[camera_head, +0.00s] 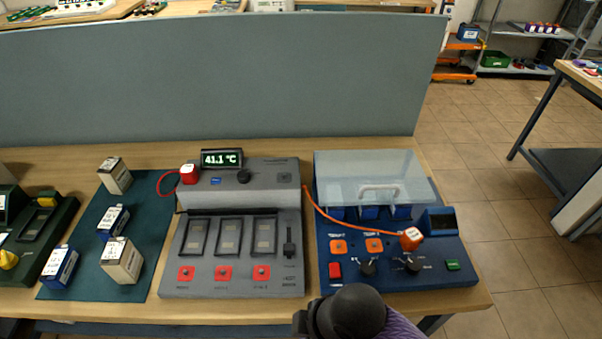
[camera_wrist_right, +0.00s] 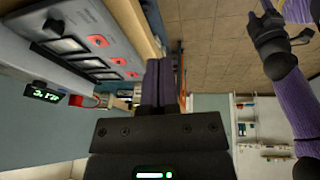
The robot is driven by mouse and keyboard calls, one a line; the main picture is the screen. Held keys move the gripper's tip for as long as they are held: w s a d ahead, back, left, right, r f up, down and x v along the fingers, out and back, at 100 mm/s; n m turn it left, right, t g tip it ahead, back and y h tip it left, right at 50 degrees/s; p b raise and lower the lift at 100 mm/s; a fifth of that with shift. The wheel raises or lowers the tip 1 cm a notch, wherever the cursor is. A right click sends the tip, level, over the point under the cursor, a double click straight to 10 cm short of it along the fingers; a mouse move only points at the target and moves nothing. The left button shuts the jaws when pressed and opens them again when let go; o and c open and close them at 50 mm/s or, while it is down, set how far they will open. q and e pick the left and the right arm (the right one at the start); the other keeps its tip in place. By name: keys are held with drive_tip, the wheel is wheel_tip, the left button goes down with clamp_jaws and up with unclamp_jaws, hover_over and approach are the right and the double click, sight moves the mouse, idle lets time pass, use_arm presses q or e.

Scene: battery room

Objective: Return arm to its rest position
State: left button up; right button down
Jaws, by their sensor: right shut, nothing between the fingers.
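My right arm shows at the bottom of the head view as a dark rounded wrist part with a purple sleeve, in front of the gap between the grey tester (camera_head: 288,215) and the blue unit (camera_head: 330,250). My right gripper (camera_wrist_right: 163,82) shows in the wrist view with its dark fingers together and nothing between them. It is apart from the grey tester, which also shows in the wrist view (camera_wrist_right: 85,15). My other arm, purple with a dark gripper (camera_wrist_right: 268,28), shows at the wrist view's upper right; its finger opening is unclear.
Several battery blocks stand on a green mat (camera_head: 150,250). A grey partition (camera_head: 220,80) rises behind the bench. Floor is open at right.

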drive_tip(key=s+d+r+m+t+h, duration=0.1)
drive_tip(key=s+d+m+h, duration=0.15)
drive_tip(key=d+m, duration=0.5)
drive_tip(key=s+d+r+m+t+h, duration=0.1)
drive_tip(key=s+d+m, duration=0.3)
drive_tip(key=d+m, duration=0.3)
wheel_tip(320, 180, down, 24)
drive_tip(key=s+g+b, duration=0.1)
drive_tip(key=g+b, duration=0.1)
drive_tip(key=b, duration=0.5)
drive_tip(key=s+d+f+g+b, duration=0.1)
drive_tip(key=s+f+b, duration=0.4)
drive_tip(key=s+f, duration=0.9)
wheel_tip(320, 180, down, 4)
drive_tip(key=shift+s+d+f+b, duration=0.1)
drive_tip(key=shift+s+d+b, duration=0.25)
drive_tip(key=shift+d, duration=0.25)
drive_tip(key=c, duration=1.3)
unclamp_jaws()
drive_tip(key=shift+c, duration=0.2)
